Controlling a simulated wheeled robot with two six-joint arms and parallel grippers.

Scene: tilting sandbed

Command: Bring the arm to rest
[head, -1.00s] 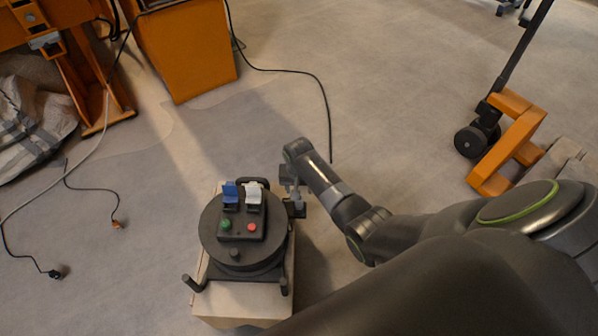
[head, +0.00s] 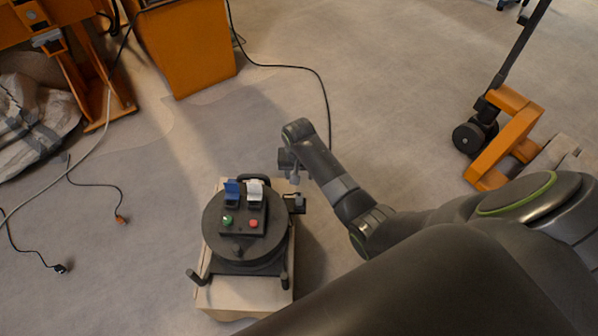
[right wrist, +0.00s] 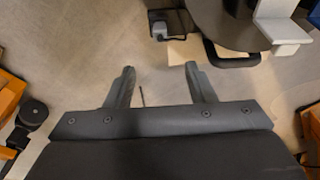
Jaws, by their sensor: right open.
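My right arm reaches in from the right in the head view, and its gripper (head: 291,172) hangs beside the upper right edge of the round black device (head: 213,243). In the right wrist view the gripper (right wrist: 158,85) is open, with two spread fingers and nothing between them but floor. The device carries a panel with a blue switch cover (head: 232,190), a white switch cover (head: 254,188), a green button (head: 227,220) and a red button (head: 253,223). It stands on a pale wooden box (head: 240,297). My left gripper is not in view.
An orange cabinet (head: 185,50) stands at the back left, with black cables (head: 290,67) on the floor. An orange pallet jack (head: 505,140) stands at the right. A grey-white sack (head: 30,125) lies at the far left. Open floor lies behind the device.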

